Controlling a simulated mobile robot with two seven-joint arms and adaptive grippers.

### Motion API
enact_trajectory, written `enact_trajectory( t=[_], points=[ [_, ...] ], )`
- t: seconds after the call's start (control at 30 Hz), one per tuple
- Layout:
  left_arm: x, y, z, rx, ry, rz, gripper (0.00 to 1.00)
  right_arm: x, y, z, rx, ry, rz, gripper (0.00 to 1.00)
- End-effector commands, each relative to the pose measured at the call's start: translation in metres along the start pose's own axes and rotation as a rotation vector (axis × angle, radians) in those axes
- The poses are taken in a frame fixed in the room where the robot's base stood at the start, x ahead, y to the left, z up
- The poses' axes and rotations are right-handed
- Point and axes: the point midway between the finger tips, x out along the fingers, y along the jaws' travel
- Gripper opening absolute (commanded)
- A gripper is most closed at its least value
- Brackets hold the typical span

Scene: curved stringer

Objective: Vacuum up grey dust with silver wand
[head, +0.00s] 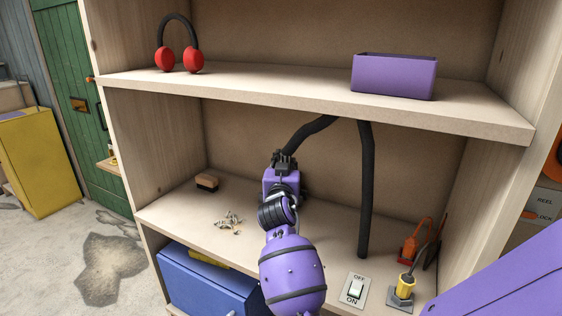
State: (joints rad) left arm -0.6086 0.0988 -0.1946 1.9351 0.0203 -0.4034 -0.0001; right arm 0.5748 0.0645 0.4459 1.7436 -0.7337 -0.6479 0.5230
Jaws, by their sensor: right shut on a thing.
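My right gripper (284,157) reaches into the middle bay of the wooden shelf unit. It is shut on the end of a black hose (312,130) that comes down from under the upper shelf. The fingers and arm hide most of what is held, and I cannot make out a silver wand. Grey-brown patches (112,268), which look like dust or stains, lie on the floor at the lower left. A small scatter of light bits (228,222) lies on the middle shelf, left of my arm. My left gripper is not in view.
An ON/OFF switch (355,290), a yellow plug (405,286) and an orange-handled tool (410,246) are at the shelf's right. A brush (207,182) sits at its left. A blue box (205,280) is below.

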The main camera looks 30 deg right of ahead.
Motion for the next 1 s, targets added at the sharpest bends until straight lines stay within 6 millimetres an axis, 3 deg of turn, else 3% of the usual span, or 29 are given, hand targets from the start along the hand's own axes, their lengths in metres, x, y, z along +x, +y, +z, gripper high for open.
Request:
enact_trajectory(
  t=[0.03, 0.3, 1.0],
  points=[
    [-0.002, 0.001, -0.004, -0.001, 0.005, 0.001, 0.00, 0.001, 0.001, -0.013, 0.006, 0.008, 0.000, 0.00],
    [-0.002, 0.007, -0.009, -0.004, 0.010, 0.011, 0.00, 0.005, 0.000, -0.030, 0.004, 0.004, -0.004, 0.00],
    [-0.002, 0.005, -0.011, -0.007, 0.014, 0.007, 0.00, 0.006, -0.001, -0.028, 0.001, 0.002, -0.005, 0.00]
  ],
)
